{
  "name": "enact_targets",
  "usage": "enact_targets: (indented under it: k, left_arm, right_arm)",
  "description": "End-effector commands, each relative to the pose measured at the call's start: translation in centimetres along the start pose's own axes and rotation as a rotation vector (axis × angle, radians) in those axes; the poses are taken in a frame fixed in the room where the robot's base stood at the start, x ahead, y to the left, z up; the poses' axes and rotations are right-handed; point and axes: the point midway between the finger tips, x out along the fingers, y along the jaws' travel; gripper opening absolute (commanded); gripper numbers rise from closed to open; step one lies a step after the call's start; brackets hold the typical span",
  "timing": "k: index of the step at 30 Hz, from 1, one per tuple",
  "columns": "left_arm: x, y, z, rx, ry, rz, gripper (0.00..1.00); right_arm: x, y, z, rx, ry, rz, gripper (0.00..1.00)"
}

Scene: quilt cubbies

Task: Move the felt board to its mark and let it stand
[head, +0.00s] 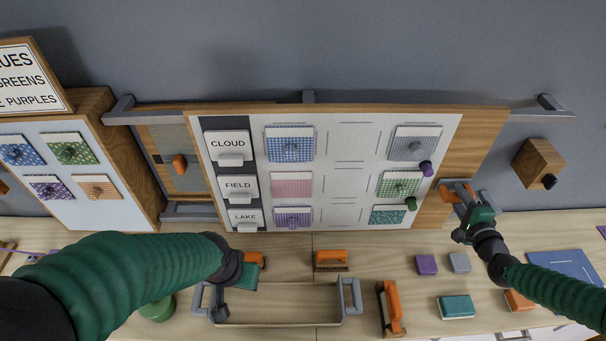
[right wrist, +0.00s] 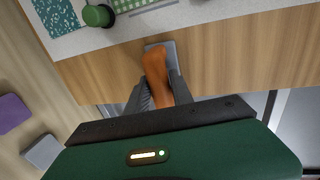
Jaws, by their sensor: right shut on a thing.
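The felt board (head: 343,205) is a wide pale panel with a wooden border, standing upright against the grey rails. It carries fabric swatches and a dark label strip reading CLOUD, FIELD and LAKE. My right gripper (head: 458,196) is at the board's right wooden end. In the right wrist view its fingers (right wrist: 158,92) are shut on the orange handle (right wrist: 155,68) there. My left gripper (head: 247,274) is low over the table, apart from the board, beside an orange-topped block; its fingers are not clear. I cannot make out the board's mark.
A grey-handled tray (head: 280,322) lies in front of the board. Orange-topped blocks (head: 331,260), a purple block (head: 427,264) and a teal block (head: 456,307) lie on the table. A swatch cabinet (head: 122,150) stands left; a wooden box (head: 538,162) is on the wall right.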

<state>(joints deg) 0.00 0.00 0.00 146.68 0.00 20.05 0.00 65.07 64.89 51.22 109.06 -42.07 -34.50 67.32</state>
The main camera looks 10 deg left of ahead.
Motion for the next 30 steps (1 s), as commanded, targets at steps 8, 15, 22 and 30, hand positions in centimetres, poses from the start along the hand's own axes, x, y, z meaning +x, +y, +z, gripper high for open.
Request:
enact_targets:
  k: [8,15,22,30]
  left_arm:
    - [0.3,0.0,0.1,0.000,0.000,0.000,0.36]
    - [0.4,0.0,0.1,0.000,0.000,0.000,0.36]
    - [0.6,0.0,0.1,0.000,0.000,0.000,0.36]
    - [0.8,0.0,0.2,0.000,0.000,0.000,0.36]
  right_arm:
    - [-0.1,0.3,-1.7,-0.001,0.005,0.005,0.00]
    - [0.0,0.3,-2.8,0.001,0.004,0.006,0.00]
    - [0.0,0.3,-4.0,-0.001,0.004,0.005,0.00]
    - [-0.1,0.3,-5.4,-0.001,0.005,0.005,0.00]
